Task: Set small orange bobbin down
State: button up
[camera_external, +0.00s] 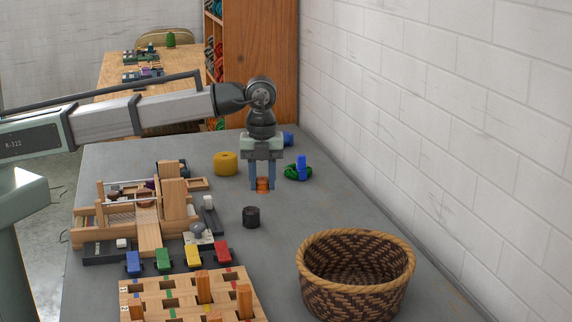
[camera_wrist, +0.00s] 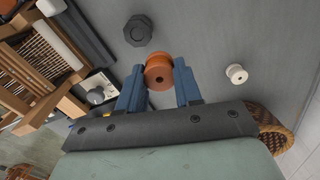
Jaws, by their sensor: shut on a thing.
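The small orange bobbin (camera_external: 263,185) is between the fingertips of my gripper (camera_external: 262,186) in the external view. In the wrist view the bobbin (camera_wrist: 158,73) shows its round end with a dark centre hole, and the blue fingers of my gripper (camera_wrist: 159,82) press on it from both sides. My gripper points down over the grey table (camera_external: 285,220). Whether the bobbin touches the table or hangs just above it, I cannot tell.
A woven basket (camera_external: 355,275) is at front right. A wooden loom (camera_external: 145,210) and a slotted wooden board (camera_external: 185,300) fill the left. A white spool (camera_wrist: 237,73) shows in the wrist view.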

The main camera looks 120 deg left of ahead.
jog(key=s+a+n, duration=0.2)
jog(key=s+a, duration=0.8)
jog(key=a, duration=0.2)
jog(key=n, duration=1)
send_over(234, 187)
jog(key=shift+f, duration=4.95)
jog(key=shift+f, duration=0.1)
jog(key=o, duration=1)
notch_tip(234, 187, up, 12)
